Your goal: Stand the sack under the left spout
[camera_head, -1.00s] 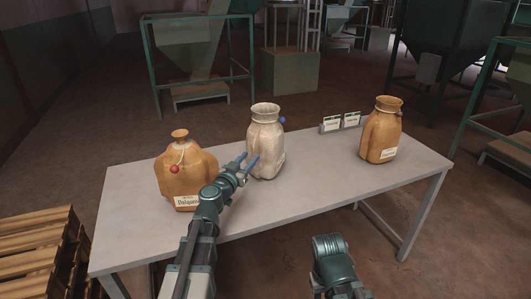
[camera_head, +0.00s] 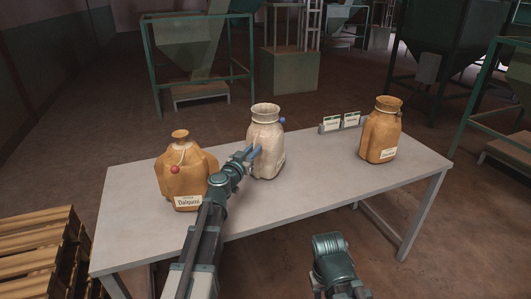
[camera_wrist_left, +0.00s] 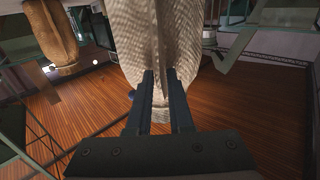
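A pale woven sack (camera_head: 267,140) stands upright on the table between two brown sacks. It also fills the upper middle of the left wrist view (camera_wrist_left: 205,45). My left gripper (camera_head: 252,152) is at its near left side. In the left wrist view its two dark fingers (camera_wrist_left: 162,85) are close together, with a narrow fold of the pale fabric between them. My right arm shows at the lower right; its fingers are not visible. A green-framed hopper (camera_head: 190,35) stands at the back left above a low platform (camera_head: 200,92); its spout is hard to make out.
A brown sack (camera_head: 186,175) with a red ball and label stands on the table (camera_head: 300,195) at left, another brown sack (camera_head: 381,135) at right. Small cards (camera_head: 341,122) stand at the back edge. Wooden pallets (camera_head: 40,245) lie at lower left. More hoppers (camera_head: 450,40) stand at right.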

